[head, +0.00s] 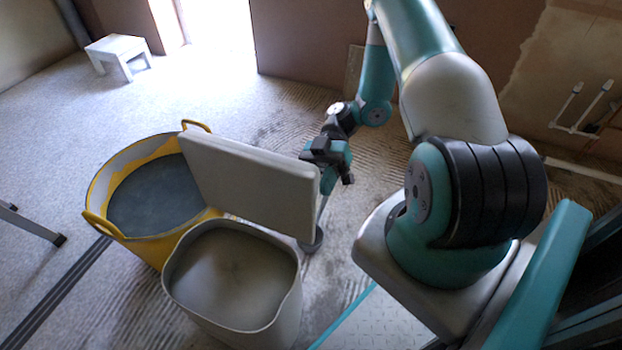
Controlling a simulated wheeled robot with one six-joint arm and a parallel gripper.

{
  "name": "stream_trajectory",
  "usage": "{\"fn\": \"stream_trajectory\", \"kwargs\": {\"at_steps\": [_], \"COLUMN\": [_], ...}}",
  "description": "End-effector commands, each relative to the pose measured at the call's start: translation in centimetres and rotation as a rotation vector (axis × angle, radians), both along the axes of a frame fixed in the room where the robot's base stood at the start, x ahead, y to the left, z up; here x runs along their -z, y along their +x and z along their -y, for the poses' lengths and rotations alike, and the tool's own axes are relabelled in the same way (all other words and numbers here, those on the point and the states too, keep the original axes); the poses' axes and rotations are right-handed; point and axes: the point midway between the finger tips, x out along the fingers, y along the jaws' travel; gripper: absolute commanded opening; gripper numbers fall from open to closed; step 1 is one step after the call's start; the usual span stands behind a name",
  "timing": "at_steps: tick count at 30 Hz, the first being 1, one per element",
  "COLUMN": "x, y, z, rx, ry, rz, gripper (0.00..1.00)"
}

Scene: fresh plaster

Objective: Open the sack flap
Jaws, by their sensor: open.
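The sack (178,286) is a pale grey, bin-shaped container standing on the floor at lower centre. Its top is uncovered, and a grey-beige inside shows. The sack flap (245,180) is a thick, pale slab standing raised and tilted along the sack's back edge, partly in front of a yellow tub. My gripper (335,178) is open, just beyond the flap's right end. The flap's corner lies close to it in the picture. I cannot tell whether they touch, and the fingertips are partly hidden.
A yellow tub (150,246) with dark grey contents stands behind and left of the sack. A dark round foot on a thin rod (312,241) is right of the flap. A white stool (118,48) is far left. Metal legs (30,226) lie at the left edge.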

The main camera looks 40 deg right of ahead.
Motion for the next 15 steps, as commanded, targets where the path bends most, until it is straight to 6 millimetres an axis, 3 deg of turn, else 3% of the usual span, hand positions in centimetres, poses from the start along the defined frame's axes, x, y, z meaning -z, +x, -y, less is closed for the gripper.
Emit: {"fn": "stream_trajectory", "kwargs": {"at_steps": [1,6,15], "x": [-9.2,-13.1,-17.3], "y": [0.6,0.5,0.6], "z": [-0.6,-0.4,-0.4], "rx": [-0.009,-0.004,-0.005], "ry": [0.28,0.28,0.28], "rz": [0.206,0.204,0.204], "gripper": [0.4,0.4,0.4]}}
